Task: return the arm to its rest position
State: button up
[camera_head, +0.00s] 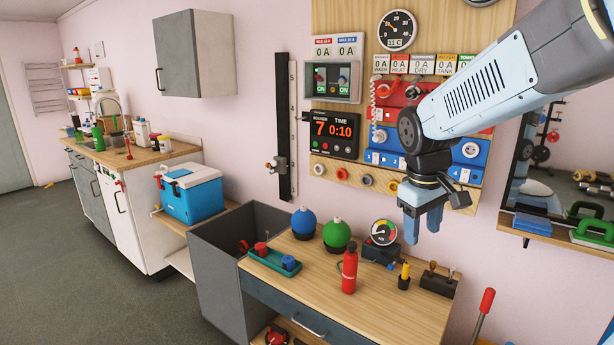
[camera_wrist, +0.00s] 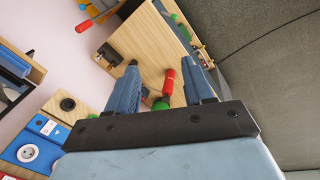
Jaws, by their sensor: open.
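My gripper (camera_head: 424,226) hangs from my arm above the right part of the wooden workbench (camera_head: 390,313), pointing down. Its two blue fingers are apart with nothing between them in the head view. In the wrist view my gripper (camera_wrist: 165,80) also shows spread fingers, with the bench below. The red bottle (camera_head: 349,270) stands upright on the bench, left of and below my gripper. It shows in the wrist view (camera_wrist: 169,80) between the fingers but farther away.
A gauge (camera_head: 383,233), a blue ball (camera_head: 303,222) and a green ball (camera_head: 336,235) stand at the bench's back. A teal tray (camera_head: 273,263) lies at its left. The wall panel (camera_head: 366,180) is close behind my gripper. A shelf (camera_head: 560,232) juts out at right.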

jog(key=s+r+m+t+y, duration=0.1)
jog(key=s+r+m+t, duration=0.3)
jog(key=s, duration=0.8)
jog(key=shift+d+r+m+y, duration=0.3)
jog(key=shift+r+m, duration=0.2)
jog(key=shift+m, duration=0.1)
